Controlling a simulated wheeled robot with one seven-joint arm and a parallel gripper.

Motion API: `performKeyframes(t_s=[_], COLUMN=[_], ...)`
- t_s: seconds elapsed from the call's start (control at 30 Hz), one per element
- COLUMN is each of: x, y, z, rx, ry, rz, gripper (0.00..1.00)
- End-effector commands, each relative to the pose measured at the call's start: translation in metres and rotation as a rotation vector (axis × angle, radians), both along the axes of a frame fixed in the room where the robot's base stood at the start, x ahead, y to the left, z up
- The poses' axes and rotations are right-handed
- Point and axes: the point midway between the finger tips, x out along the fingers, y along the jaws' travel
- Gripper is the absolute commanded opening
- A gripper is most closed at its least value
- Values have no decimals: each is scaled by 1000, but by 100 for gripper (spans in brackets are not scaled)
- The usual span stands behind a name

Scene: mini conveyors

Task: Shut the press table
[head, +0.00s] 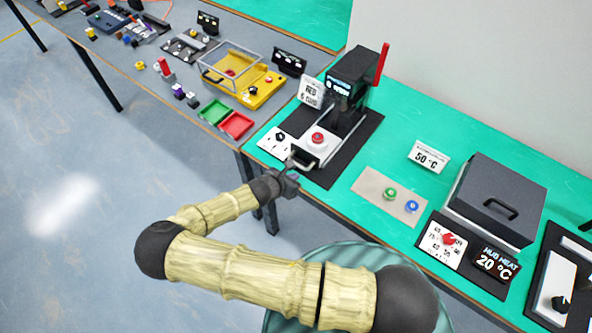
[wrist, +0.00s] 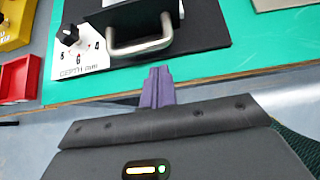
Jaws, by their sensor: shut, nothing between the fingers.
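The press (head: 352,72) stands on a black base on the green table, with a dark head and a red lever (head: 381,64) raised at its right. Its white press table (head: 316,143) carries a red button and has a metal handle (head: 303,160) at the front, towards me. The handle also shows large in the wrist view (wrist: 140,40). My gripper (head: 289,182) is shut and empty, just in front of the handle and apart from it. In the wrist view its purple fingertips (wrist: 157,88) are together, at the table's front edge below the handle.
A dial panel (head: 275,141) sits left of the press table. Green and red trays (head: 236,125) lie further left. A grey plate with green and blue buttons (head: 389,194) and a dark lidded box (head: 497,205) stand to the right. The floor in front is clear.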

Motion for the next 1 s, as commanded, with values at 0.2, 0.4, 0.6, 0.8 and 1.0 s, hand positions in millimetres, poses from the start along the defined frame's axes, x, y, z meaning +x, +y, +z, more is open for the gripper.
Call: performKeyframes(t_s=[0.2, 0.4, 0.6, 0.8, 1.0], x=[13, 14, 14, 18, 28], y=[-10, -10, -11, -18, -28], z=[4, 3, 3, 3, 3], rx=[1, 1, 1, -1, -1], ry=[1, 1, 1, 0, -1], rz=[0, 0, 0, -2, 3], gripper=[0, 0, 0, 0, 0])
